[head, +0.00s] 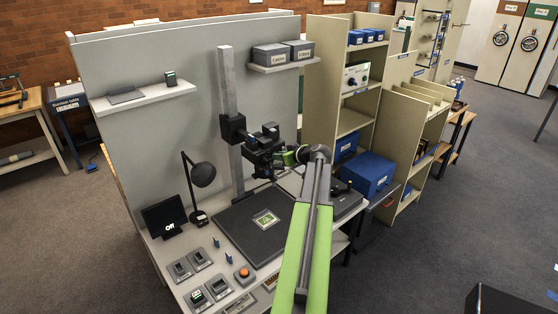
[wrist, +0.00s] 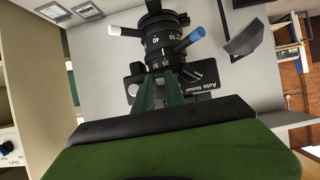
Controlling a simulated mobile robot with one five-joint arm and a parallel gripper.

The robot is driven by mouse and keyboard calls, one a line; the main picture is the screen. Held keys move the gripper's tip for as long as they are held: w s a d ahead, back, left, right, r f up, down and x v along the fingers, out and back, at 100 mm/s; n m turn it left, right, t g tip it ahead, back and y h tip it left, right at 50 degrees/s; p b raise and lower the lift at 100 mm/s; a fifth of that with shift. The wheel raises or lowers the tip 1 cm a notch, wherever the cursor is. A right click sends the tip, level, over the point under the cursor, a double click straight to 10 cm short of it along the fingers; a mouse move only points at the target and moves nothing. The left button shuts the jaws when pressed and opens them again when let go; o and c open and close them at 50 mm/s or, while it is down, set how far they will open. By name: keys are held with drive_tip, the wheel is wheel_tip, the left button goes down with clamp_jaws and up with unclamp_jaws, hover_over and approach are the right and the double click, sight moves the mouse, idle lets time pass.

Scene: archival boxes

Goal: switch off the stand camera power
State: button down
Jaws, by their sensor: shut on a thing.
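The stand camera (head: 262,150) is a dark body on a grey upright column (head: 230,115) above a dark baseboard. In the wrist view its black lens (wrist: 158,40) carries a numbered ring and levers, one white-tipped (wrist: 125,32) and one blue-tipped (wrist: 190,39). A dark plate with a knob marked Auto and Manual (wrist: 200,80) sits beside it. My gripper (head: 287,157) is at the camera's right side. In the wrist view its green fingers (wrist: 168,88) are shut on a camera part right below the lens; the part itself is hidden. A power switch cannot be made out.
A small black screen (head: 164,216) appears to read Off. A black lamp (head: 203,174), several switch boxes and an orange button (head: 244,273) stand on the bench. A picture (head: 265,219) lies on the baseboard. Shelves with blue boxes (head: 368,174) stand to the right.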

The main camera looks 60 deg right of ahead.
drive_tip(key=shift+a, duration=0.1)
drive_tip(key=c, duration=1.4)
unclamp_jaws()
drive_tip(key=p+v, duration=0.8)
drive_tip(key=v, duration=0.9)
drive_tip(key=shift+s+a, duration=0.1)
drive_tip(key=shift+s, duration=0.05)
